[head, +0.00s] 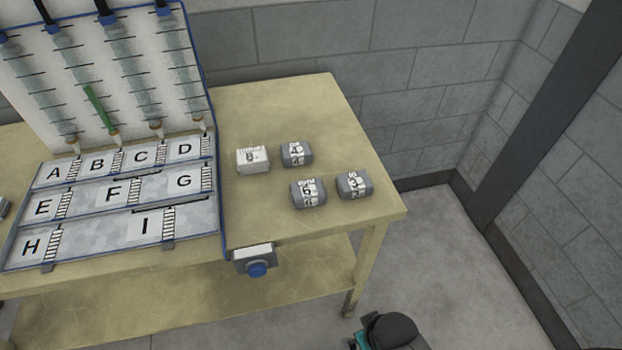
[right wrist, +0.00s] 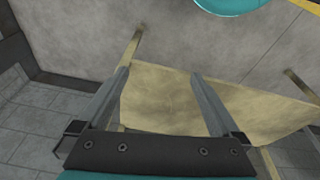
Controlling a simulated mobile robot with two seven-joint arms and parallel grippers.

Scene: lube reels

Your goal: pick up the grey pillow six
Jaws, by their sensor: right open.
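Three grey pillow blocks with white labels rest on the right end of the table in the head view. The front-left one (head: 308,193) bears a mark that looks like a 6. Another grey pillow (head: 354,184) is just right of it, and a third (head: 297,154) is behind it; their numbers are too small to read surely. My right gripper (right wrist: 160,73) is open and empty in the right wrist view, with no pillow between or near its fingers. My left gripper is not in view.
A white block (head: 253,159) sits left of the rear grey pillow. A lettered board (head: 115,248) with an upright panel (head: 150,60) fills the table's left part. A box with a blue button (head: 255,262) hangs at the table's front edge (head: 330,231). A wall stands behind.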

